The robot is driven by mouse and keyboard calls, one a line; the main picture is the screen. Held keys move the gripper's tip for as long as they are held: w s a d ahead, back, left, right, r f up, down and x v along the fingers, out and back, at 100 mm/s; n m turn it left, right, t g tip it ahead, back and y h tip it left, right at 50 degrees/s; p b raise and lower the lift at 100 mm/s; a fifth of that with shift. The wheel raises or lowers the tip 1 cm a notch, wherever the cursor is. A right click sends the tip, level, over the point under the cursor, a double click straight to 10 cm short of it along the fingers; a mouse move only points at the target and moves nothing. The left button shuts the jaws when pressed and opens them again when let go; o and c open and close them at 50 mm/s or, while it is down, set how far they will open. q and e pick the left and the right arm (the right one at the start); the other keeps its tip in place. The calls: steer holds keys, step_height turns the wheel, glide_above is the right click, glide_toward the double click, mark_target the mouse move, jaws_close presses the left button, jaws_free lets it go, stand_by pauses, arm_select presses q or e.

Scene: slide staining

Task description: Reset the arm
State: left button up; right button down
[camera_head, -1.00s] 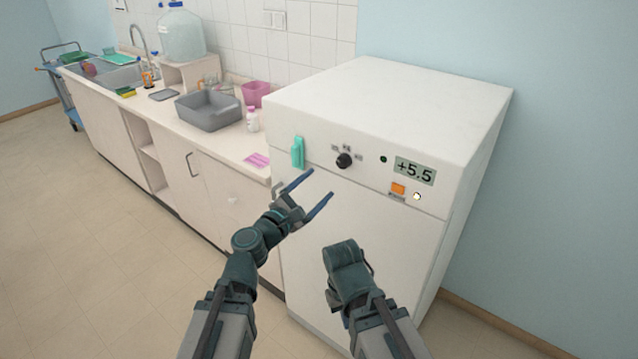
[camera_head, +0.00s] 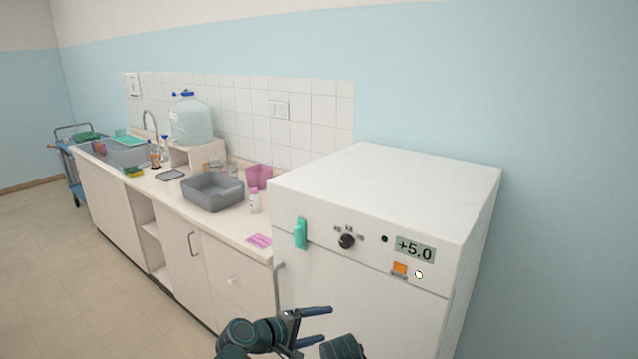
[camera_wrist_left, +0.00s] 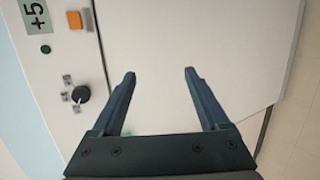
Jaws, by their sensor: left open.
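My left gripper (camera_head: 322,325) is low in the head view, in front of the white appliance (camera_head: 385,185). Its two fingers are spread apart and empty, and they also show spread in the left wrist view (camera_wrist_left: 160,78), with the appliance's white front (camera_wrist_left: 235,40) behind them. The wrist view shows the black knob (camera_wrist_left: 81,93) and orange switch (camera_wrist_left: 75,20) to the left of the fingers. A dark rounded part of my right arm (camera_head: 342,347) shows at the bottom edge of the head view; its gripper fingers are not visible.
A teal handle (camera_head: 300,233) is on the appliance's front, beside the knob, with a display reading +5.0 (camera_head: 415,249). A counter at left holds a grey basin (camera_head: 212,192), a pink container (camera_head: 258,177), a white bottle (camera_head: 255,201) and a large water jug (camera_head: 190,120).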

arm_select(q)
steer(key=s+a+f+m+g+y, duration=0.4)
steer(key=s+a+f+m+y, duration=0.15)
steer(key=a, duration=0.25)
steer(key=s+a+f+m+g+y, duration=0.3)
steer(key=s+a+f+m+y, duration=0.15)
steer(key=a+f, duration=0.3)
steer(key=s+d+m+g+y, duration=0.1)
steer(key=s+d+m, duration=0.2)
steer(key=s+d, duration=0.3)
steer(key=d, duration=0.4)
steer(key=shift+r+g+y, duration=0.2)
steer(key=shift+g+y, duration=0.1)
